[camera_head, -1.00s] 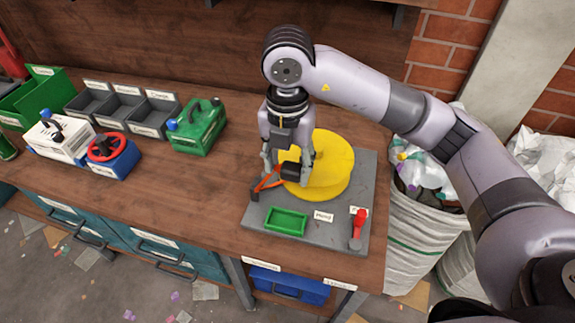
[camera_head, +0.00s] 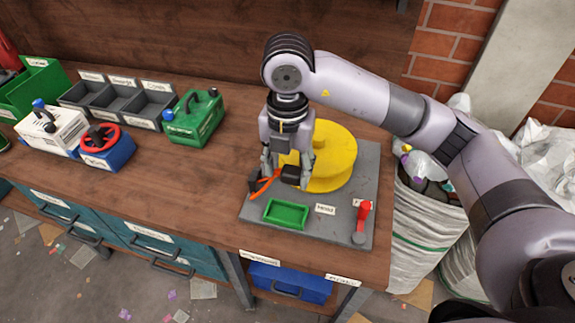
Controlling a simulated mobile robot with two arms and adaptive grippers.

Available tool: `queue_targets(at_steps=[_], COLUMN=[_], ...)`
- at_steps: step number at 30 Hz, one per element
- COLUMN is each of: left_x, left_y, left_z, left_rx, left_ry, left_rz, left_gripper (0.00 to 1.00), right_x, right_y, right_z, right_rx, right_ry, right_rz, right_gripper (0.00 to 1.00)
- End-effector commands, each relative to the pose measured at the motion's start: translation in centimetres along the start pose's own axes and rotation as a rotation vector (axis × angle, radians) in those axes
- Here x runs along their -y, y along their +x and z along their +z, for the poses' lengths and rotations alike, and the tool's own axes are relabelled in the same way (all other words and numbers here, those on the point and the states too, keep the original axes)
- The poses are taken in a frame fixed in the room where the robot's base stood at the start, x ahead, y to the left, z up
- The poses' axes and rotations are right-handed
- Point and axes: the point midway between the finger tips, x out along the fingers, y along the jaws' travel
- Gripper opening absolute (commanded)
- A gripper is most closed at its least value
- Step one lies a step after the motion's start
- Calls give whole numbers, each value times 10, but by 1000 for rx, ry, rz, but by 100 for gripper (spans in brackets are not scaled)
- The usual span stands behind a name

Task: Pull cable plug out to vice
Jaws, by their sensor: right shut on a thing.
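A yellow cable reel (camera_head: 335,158) sits on a grey plate (camera_head: 345,222) on the wooden bench. My right gripper (camera_head: 286,176) points down at the reel's front left side, shut on a black plug (camera_head: 290,172) between its fingers. An orange cable (camera_head: 265,187) shows low beside the left finger, near a small dark block (camera_head: 254,180) at the plate's left edge. The fingers partly hide the plug and cable, and I cannot tell whether the dark block is the vice. My left gripper is not in view.
On the plate are a green tray (camera_head: 272,212) and a red-handled lever (camera_head: 363,218). Left on the bench stand a green canister (camera_head: 193,121), grey bins (camera_head: 143,122), a white box (camera_head: 50,142) and a blue box with a red wheel (camera_head: 108,158). The bench's middle is clear.

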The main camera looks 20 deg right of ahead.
Motion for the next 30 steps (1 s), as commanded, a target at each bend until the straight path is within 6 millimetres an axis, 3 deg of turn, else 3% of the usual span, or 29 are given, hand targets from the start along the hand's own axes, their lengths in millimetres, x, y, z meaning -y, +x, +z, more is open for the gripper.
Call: queue_targets(at_steps=[30], left_x=[0], left_y=[53], left_z=[5], left_rx=[0], left_ry=[0], left_rz=[-1], left_gripper=[33], right_x=[0], right_y=[62], right_z=[0], right_rx=[0], right_ry=[0], right_rz=[0], right_gripper=[15])
